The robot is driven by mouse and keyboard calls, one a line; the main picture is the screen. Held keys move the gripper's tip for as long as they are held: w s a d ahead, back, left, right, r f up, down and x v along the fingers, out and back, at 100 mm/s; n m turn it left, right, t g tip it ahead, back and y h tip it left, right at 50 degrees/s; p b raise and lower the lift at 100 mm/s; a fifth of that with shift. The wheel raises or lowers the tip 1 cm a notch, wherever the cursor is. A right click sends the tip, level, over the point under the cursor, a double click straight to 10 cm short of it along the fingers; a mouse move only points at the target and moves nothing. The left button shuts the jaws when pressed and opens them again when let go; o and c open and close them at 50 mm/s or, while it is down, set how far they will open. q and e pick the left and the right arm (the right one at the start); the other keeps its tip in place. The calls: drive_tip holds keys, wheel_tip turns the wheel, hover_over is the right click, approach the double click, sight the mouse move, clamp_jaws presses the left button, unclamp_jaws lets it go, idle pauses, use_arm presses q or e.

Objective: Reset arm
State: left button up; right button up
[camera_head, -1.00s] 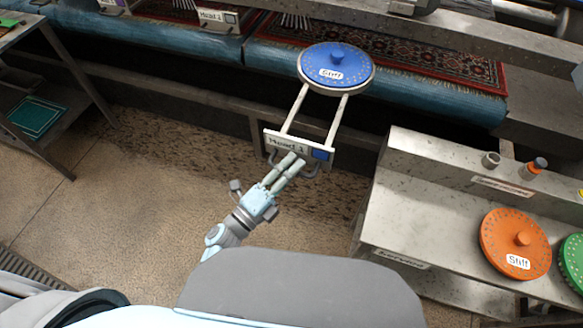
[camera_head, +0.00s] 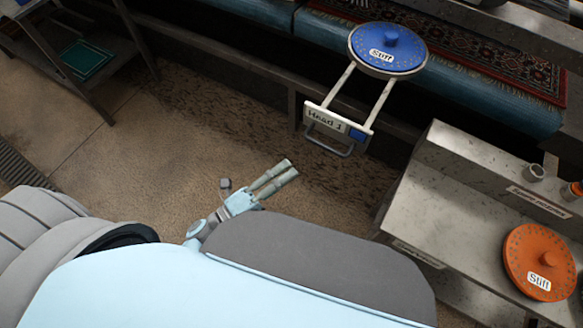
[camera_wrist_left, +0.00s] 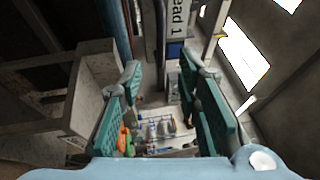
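My left gripper (camera_head: 283,172) is extended over the floor in the head view. It is empty and apart from the Head 1 handle (camera_head: 328,146), below and left of it. In the left wrist view its two green-padded fingers (camera_wrist_left: 160,88) stand wide apart with nothing between them. The Head 1 holder (camera_head: 336,122) sticks out from the machine, bearing a blue disc (camera_head: 388,48) labelled Stiff. The Head 1 label plate (camera_wrist_left: 178,18) also shows at the top of the left wrist view. My right gripper is out of view.
A metal service bench (camera_head: 440,200) stands at the right, with an orange Stiff disc (camera_head: 540,262) on it. A dark shelf rack (camera_head: 97,100) stands at the far left. The floor (camera_head: 190,130) between them is clear.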

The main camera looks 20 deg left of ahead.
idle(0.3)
use_arm(q)
drive_tip(key=s+a+f+n+g+y, duration=0.3)
drive_tip(key=a+f+n+y, duration=0.3)
drive_tip(key=f+n, duration=0.45)
drive_tip(key=s+a+f+n+g+y, duration=0.3)
drive_tip(key=a+f+n+y, duration=0.3)
drive_tip(key=f, duration=0.8)
drive_tip(key=s+a+f+n+g, duration=0.1)
drive_tip(key=s+f+n+g, duration=0.3)
drive_tip(key=s, duration=0.7)
drive_tip(key=s+a+f+n+g, duration=0.1)
drive_tip(key=s+f+n+g, duration=0.4)
drive_tip(key=s+f, duration=0.4)
drive_tip(key=shift+s+a+y+b, duration=0.3)
drive_tip(key=shift+s+b, duration=0.1)
drive_tip(key=shift+s, duration=0.75)
